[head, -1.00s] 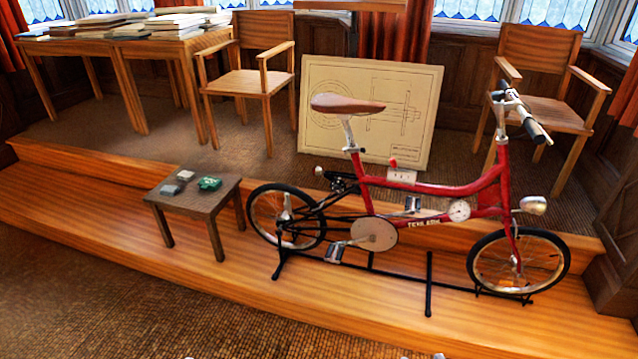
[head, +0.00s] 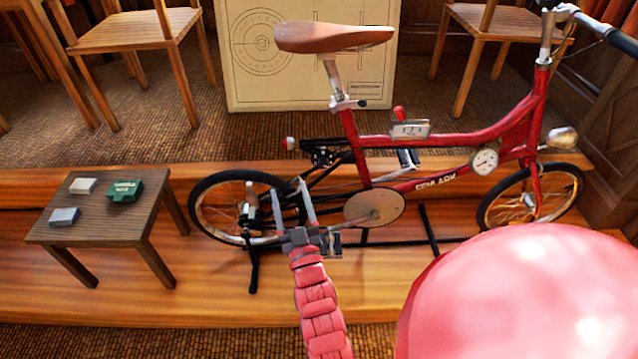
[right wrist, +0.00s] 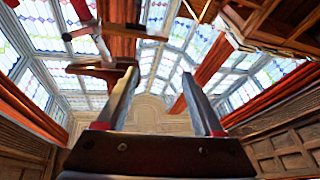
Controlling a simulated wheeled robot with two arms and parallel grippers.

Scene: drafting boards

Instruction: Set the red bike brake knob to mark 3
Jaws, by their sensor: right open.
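A red bicycle (head: 440,175) stands upright on a black stand. Its small red knob (head: 399,113) sticks up above a pale marked plate (head: 410,130) on the frame's upper tube. The marks are too small to read in the head view. My right gripper (head: 289,188) is open and empty, its fingers pointing up, in front of the rear wheel, lower and to the left of the knob. The right wrist view shows both fingers (right wrist: 160,68) apart with nothing between them; I cannot make out the knob there. My left gripper is not in view.
A low table (head: 70,215) with several small boxes stands left of the bicycle. The brown saddle (head: 330,37) overhangs the rear. A round white dial (head: 484,161) sits on the frame. A drawing board (head: 245,90) and chairs stand behind. The step's edge runs in front.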

